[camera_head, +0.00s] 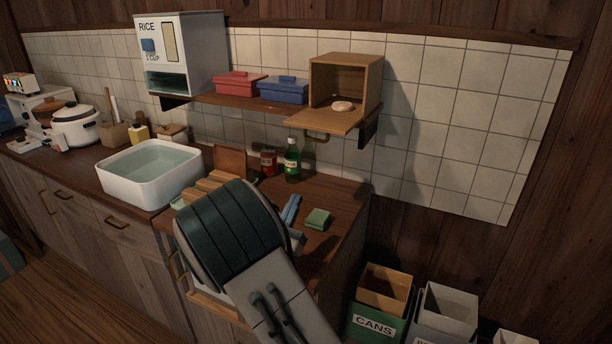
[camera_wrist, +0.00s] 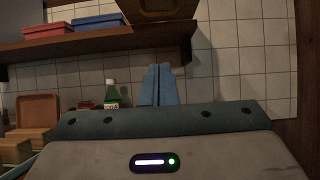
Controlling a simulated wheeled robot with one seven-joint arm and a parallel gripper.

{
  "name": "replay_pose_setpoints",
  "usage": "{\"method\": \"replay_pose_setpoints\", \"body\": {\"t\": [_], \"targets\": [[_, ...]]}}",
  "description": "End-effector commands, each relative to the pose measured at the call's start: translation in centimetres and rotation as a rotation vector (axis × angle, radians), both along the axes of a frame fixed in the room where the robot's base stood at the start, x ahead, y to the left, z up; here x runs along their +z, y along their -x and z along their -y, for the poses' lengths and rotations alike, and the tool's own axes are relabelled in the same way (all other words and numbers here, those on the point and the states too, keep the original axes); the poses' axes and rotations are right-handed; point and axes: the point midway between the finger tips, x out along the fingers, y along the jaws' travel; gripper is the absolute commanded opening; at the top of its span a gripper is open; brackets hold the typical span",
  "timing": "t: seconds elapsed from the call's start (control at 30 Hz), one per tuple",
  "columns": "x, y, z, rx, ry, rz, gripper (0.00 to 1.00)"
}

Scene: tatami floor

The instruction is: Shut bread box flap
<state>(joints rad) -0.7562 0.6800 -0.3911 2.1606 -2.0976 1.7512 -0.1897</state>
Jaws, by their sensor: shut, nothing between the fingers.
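The wooden bread box (camera_head: 357,82) stands at the right end of the wall shelf. Its flap (camera_head: 326,120) is open, folded down flat at the front, with a handle (camera_head: 317,137) hanging below its front edge. A round bun-like item (camera_head: 342,106) lies inside. In the wrist view the underside of the box or flap (camera_wrist: 158,10) shows at the top. My gripper (camera_head: 290,212) is over the counter, below the shelf and apart from the flap. Its blue fingers (camera_wrist: 158,85) are together, point up in the wrist view, and hold nothing. My arm hides part of the counter.
Red (camera_head: 240,83) and blue (camera_head: 283,89) lidded boxes and a rice dispenser (camera_head: 186,55) share the shelf (camera_head: 220,99). Below, a green bottle (camera_head: 292,160), a red can (camera_head: 268,162) and a green sponge-like block (camera_head: 318,219) stand on the counter. The wall right of the shelf is clear.

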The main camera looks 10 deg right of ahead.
Motion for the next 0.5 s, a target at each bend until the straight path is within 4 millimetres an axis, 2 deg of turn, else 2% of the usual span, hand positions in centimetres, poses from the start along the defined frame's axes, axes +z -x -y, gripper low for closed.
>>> {"method": "replay_pose_setpoints", "body": {"t": [0.17,0.5], "targets": [[1.6,-1.7,1.4,-0.003,0.0,0.003,0.0],[5.4,-6.7,5.0,-0.004,-0.002,0.003,0.0]]}}
